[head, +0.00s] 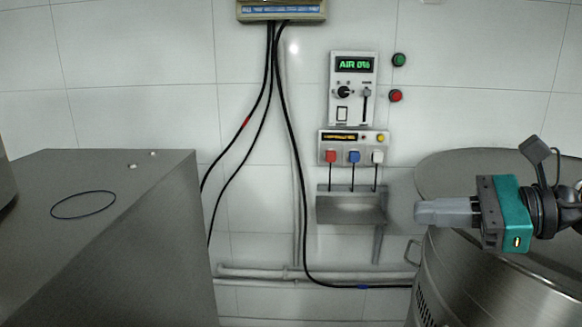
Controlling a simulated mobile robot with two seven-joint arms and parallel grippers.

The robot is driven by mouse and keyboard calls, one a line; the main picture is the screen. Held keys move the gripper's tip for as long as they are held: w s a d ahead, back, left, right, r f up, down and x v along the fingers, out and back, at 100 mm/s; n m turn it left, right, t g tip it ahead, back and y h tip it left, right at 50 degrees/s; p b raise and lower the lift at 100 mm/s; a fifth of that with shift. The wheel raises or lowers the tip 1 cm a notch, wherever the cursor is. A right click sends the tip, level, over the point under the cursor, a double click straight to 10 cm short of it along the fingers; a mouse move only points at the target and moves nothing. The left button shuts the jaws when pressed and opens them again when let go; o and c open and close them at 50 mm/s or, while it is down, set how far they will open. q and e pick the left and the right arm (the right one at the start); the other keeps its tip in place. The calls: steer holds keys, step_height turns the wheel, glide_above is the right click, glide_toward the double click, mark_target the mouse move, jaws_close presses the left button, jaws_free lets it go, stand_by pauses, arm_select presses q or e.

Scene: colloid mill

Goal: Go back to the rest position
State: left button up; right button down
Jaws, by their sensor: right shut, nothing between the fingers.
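My right gripper (432,212) comes in from the right edge, with grey fingers and a teal body. Its fingers are shut and empty, pointing left. It is in front of the round metal vessel (470,170) in the picture; I cannot tell how far it is above or before it. My left gripper is not in view.
A grey block-like table (140,220) at the left carries a thin dark ring (83,204) and two small light bits. A control panel (353,90), plug panel (353,148), small shelf (350,207), pipes and black cables (290,130) are on the tiled wall.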

step_height(320, 180, down, 19)
steer(key=a+m+t+h+p, duration=0.15)
steer(key=m+t+h, duration=0.65)
steer(key=m, duration=2.5)
steer(key=s+a+f+m+g+h, duration=0.1)
steer(key=s+a+f+m+g, duration=0.1)
steer(key=s+f+m, duration=0.5)
steer(key=s+a+f+m+g+h, duration=0.1)
steer(key=s+f+m+g+h, duration=0.1)
steer(key=s+f+m, duration=0.5)
step_height(320, 180, down, 6)
steer(key=m, duration=0.2)
steer(key=shift+a+m+g+p, duration=0.3)
steer(key=shift+a+p, duration=0.05)
steer(key=c, duration=1.8)
jaws_free()
